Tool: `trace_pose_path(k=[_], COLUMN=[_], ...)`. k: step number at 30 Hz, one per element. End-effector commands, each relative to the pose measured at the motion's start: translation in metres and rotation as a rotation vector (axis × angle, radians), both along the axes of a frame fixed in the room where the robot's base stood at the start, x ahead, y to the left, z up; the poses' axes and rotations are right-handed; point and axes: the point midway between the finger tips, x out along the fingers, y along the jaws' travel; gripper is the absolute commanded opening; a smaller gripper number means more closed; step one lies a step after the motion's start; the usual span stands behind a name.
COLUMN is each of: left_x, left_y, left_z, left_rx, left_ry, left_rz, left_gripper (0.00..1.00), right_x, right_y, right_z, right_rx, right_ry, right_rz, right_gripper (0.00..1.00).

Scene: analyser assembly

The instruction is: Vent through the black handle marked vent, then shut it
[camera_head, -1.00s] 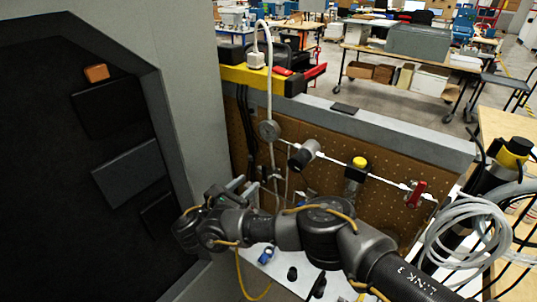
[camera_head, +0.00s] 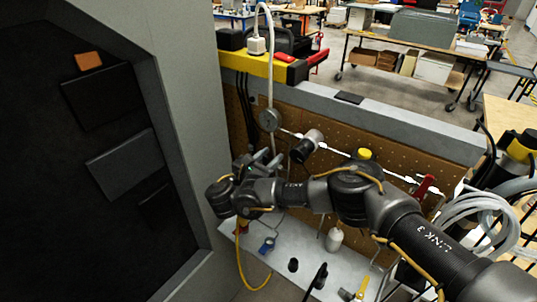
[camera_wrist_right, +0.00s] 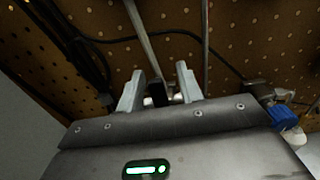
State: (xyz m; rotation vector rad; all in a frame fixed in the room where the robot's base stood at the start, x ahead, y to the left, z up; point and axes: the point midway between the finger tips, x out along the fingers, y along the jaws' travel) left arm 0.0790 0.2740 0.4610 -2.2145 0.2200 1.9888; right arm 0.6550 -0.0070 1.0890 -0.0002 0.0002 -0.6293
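My right gripper (camera_head: 265,160) is in front of the pegboard, just below the round gauge (camera_head: 269,120). In the right wrist view its two pale fingers (camera_wrist_right: 158,92) are apart. A small black part (camera_wrist_right: 157,95) shows between the fingers, at the lower end of a grey tube (camera_wrist_right: 145,40). It may be the black vent handle, but no marking is readable and I cannot tell whether the fingers touch it. In the head view my right arm and gripper hide that spot. My left gripper is out of view.
A black cylindrical part (camera_head: 307,146), a yellow-topped part (camera_head: 364,154) and a red handle (camera_head: 425,186) are along the white line to the right. A blue handle (camera_wrist_right: 284,115) is right of the fingers. A dark-fronted grey cabinet (camera_head: 190,80) stands close on the left.

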Motion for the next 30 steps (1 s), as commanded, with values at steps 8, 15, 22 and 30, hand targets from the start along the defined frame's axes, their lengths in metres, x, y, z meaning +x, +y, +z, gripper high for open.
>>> trace_pose_path(k=[8, 15, 22, 30], left_x=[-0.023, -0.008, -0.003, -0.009], left_y=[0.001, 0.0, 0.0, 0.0], left_z=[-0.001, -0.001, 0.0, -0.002], left_rx=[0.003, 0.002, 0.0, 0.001], left_ry=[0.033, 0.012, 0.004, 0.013], left_rz=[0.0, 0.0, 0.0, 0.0], left_gripper=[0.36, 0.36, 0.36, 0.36], right_x=[0.0, 0.0, 0.0, 0.003], right_y=[0.0, 0.001, 0.001, 0.006], right_z=[0.0, 0.0, 0.0, -0.001], right_rx=[0.0, 0.0, -0.007, -0.096], right_ry=[0.0, 0.0, 0.005, 0.071], right_rz=[0.001, 0.001, 0.001, 0.001], right_gripper=[0.31, 0.0, 0.0, 0.0])
